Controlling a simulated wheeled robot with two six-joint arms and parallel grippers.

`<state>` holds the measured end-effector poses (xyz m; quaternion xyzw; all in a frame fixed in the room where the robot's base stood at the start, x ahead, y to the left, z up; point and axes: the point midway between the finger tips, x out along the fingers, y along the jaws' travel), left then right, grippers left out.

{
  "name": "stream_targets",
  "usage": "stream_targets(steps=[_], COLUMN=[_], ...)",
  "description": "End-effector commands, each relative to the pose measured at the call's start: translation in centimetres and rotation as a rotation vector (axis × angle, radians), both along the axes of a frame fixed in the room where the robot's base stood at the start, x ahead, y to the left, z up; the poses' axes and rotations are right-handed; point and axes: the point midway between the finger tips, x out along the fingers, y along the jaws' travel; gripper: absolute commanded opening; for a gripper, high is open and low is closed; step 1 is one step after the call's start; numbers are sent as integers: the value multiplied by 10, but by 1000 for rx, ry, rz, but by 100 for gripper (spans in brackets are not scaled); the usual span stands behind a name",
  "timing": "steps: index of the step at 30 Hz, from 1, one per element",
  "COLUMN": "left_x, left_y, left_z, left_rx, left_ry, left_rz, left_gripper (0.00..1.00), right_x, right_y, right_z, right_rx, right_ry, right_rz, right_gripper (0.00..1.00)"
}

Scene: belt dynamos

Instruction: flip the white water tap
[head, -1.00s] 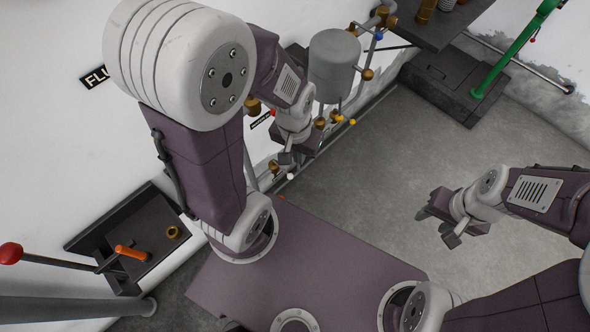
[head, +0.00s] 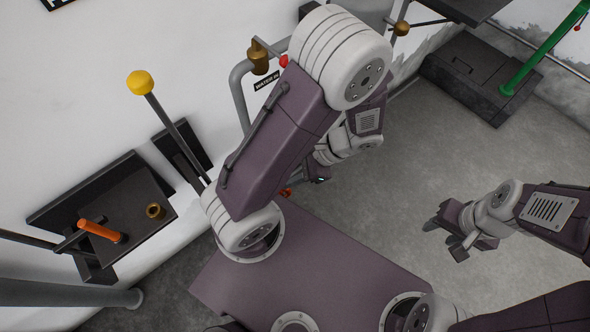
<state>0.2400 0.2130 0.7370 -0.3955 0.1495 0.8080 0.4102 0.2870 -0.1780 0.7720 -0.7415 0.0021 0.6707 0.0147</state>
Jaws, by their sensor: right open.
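I cannot see the white water tap; my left arm covers part of the pipework along the wall. A brass valve (head: 258,62) with a red knob (head: 284,61) stands on a grey pipe above a "WATER" label (head: 268,84). My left gripper (head: 318,178) is mostly hidden behind my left arm, low near the wall and the front of my base, and its jaws cannot be made out. My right gripper (head: 446,239) is open and empty over the bare floor at the right, far from the pipes.
A yellow-knobbed lever (head: 140,83) rises by the wall at left. Below it is a dark tray (head: 160,190) with an orange handle (head: 99,230) and a brass fitting (head: 155,211). A green lever (head: 545,50) stands on a dark plinth (head: 470,78) at back right. The floor between is clear.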

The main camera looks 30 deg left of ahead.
Motion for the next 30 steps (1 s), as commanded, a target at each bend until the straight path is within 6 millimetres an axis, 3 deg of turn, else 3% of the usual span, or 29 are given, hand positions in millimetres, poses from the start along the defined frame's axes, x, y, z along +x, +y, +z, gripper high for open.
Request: stream_targets(steps=[1, 6, 9, 13, 20, 23, 30], left_x=[5, 55, 82, 102, 109, 112, 126], left_y=[7, 15, 3, -13, -17, -5, 44], left_z=[-59, -129, -149, -162, -160, -162, -164], left_rx=[95, 478, 655, 796, 846, 843, 842], left_ry=[93, 332, 396, 429, 438, 440, 439], left_rz=[-140, -603, -782, -913, -952, -949, -945], left_gripper=[44, 44, 44, 44, 44, 44, 44], right_x=[0, 0, 0, 0, 0, 0, 0], right_y=[0, 0, 0, 0, 0, 0, 0], right_z=[-58, -140, -165, -182, -181, -187, -207], right_rx=[0, 0, 0, 0, 0, 0, 0], right_ry=[0, -1, -1, -1, -2, -2, -1], right_rz=[0, 0, 0, 0, 0, 0, 0], right_gripper=[45, 45, 45, 45, 45, 45, 45])
